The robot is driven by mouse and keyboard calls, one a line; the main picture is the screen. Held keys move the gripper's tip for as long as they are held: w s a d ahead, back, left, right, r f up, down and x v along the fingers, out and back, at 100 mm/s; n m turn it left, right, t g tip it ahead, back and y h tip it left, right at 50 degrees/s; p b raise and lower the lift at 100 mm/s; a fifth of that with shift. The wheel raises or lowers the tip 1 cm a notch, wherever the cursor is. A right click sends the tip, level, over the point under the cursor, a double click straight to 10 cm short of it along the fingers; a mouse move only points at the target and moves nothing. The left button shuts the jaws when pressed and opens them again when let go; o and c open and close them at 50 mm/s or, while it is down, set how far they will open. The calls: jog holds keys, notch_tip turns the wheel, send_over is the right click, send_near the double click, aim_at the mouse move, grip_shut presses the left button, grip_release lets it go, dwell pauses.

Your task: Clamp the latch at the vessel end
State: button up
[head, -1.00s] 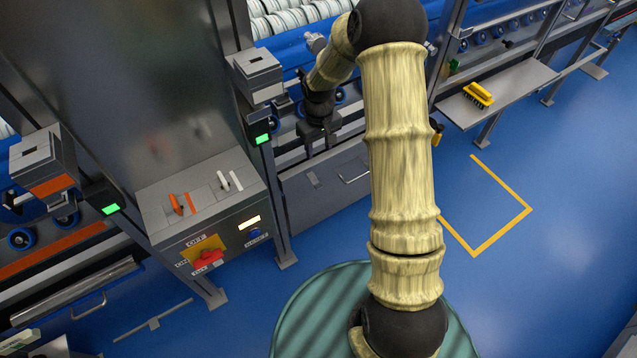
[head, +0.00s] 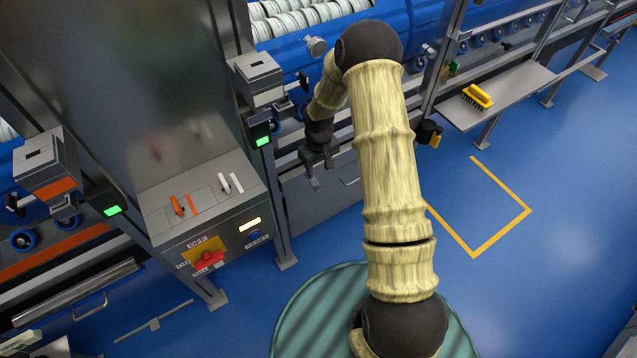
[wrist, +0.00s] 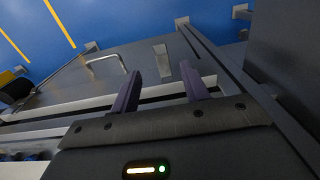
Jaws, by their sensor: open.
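My gripper (head: 320,174) hangs in front of the steel lower panel below the blue vessel (head: 290,52), left of my arm. It is open and empty; in the wrist view its two dark fingers (wrist: 160,78) stand apart with nothing between them. The vessel lies along the top of the head view, with white ribbed rolls above it and a round metal knob (head: 316,46) on its side. My arm hides part of the vessel. I cannot make out which part is the latch at the vessel end.
A control box (head: 205,205) with orange and white levers and a red switch stands left of my gripper. A bar handle (wrist: 105,62) and small plate (wrist: 162,62) are on the panel. A shelf (head: 500,95) holds a yellow brush (head: 478,95). Floor at right is clear.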

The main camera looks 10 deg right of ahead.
aim_at(319, 188)
notch_tip(319, 188, down, 9)
jog(key=shift+p, duration=0.4)
jog(key=c, duration=1)
